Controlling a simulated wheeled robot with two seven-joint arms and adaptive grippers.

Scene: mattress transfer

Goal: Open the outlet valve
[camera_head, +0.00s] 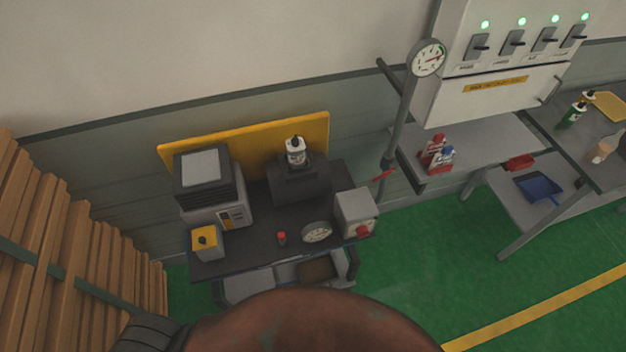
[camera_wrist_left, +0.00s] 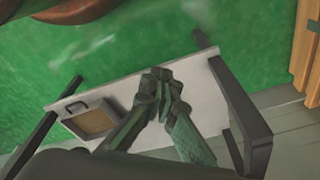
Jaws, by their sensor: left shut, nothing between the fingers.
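A red lever (camera_head: 384,174), which looks like a valve handle, sits low on a grey upright pipe (camera_head: 403,115). The lever is tilted, its right end higher. A round white dial gauge (camera_head: 429,58) tops the pipe. I cannot tell from the picture whether this is the outlet valve or whether it is open. My left gripper (camera_wrist_left: 160,76) shows in the left wrist view, its dark fingers together and empty, over a pale shelf. It is not visible in the head view, so its distance from the lever is unclear. My right gripper is in neither view.
A dark workbench (camera_head: 265,222) holds several machines, a bottle and a grey box with a red knob (camera_head: 362,231). A switch panel (camera_head: 492,95) is at upper right. A large rounded brown surface (camera_head: 310,325) hides the bottom middle. Wooden slats (camera_head: 70,240) stand left; green floor is open right.

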